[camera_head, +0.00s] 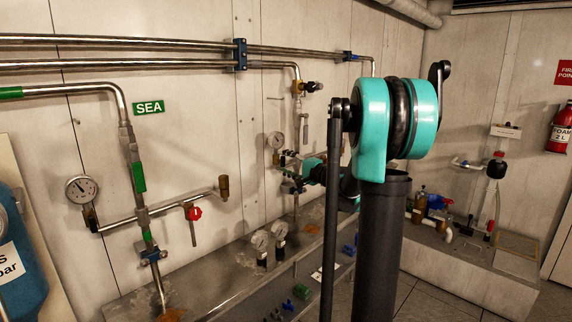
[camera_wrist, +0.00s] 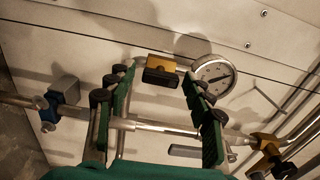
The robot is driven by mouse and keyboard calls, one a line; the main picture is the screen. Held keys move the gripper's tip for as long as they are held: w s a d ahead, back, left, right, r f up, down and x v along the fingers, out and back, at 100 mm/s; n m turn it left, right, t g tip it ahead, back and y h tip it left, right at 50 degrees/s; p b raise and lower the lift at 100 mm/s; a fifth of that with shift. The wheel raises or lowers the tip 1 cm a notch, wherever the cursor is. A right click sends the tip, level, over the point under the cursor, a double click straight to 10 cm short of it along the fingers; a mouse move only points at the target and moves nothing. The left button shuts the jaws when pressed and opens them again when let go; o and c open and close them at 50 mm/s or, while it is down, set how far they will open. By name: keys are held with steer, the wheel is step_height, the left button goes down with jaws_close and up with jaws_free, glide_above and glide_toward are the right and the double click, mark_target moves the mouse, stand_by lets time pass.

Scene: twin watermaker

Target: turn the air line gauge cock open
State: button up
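In the wrist view, a small brass fitting with a black block-shaped part (camera_wrist: 160,72) shows between the tips of my gripper (camera_wrist: 158,82). It looks like the gauge cock, but no label confirms this. A round white-faced gauge (camera_wrist: 213,76) sits just right of it, partly behind the right finger. My gripper's two green fingers are wide apart, with a gap on both sides of the fitting. In the head view, my gripper (camera_head: 300,175) is at the wall piping below a small gauge (camera_head: 275,140). My own arm hides part of that area.
Two gauges (camera_head: 260,240) stand on the ledge below.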

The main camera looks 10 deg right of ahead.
steer(key=shift+d, duration=0.1)
steer(key=v, duration=1.2)
steer(key=s+a+f+n+g+h, duration=0.2)
steer(key=s+a+f+n+g, duration=0.15)
steer(key=s+a+f, duration=0.35)
steer(key=s+a+f+n+g+h, duration=0.15)
steer(key=s+a+f+g, duration=0.25)
steer(key=s+f, duration=0.4)
steer(key=s+d+f+n+g+h, duration=0.1)
steer(key=s+d+f+n+h, duration=0.1)
steer(key=s+f, duration=0.4)
steer(key=s+d+f+n+g+h, duration=0.2)
steer(key=s+d+f+n+h, duration=0.1)
steer(key=s+f+h, duration=0.2)
steer(key=s+f, duration=0.2)
steer(key=s, duration=0.1)
steer(key=shift+d+f+n, duration=0.3)
steer(key=shift+d, duration=0.1)
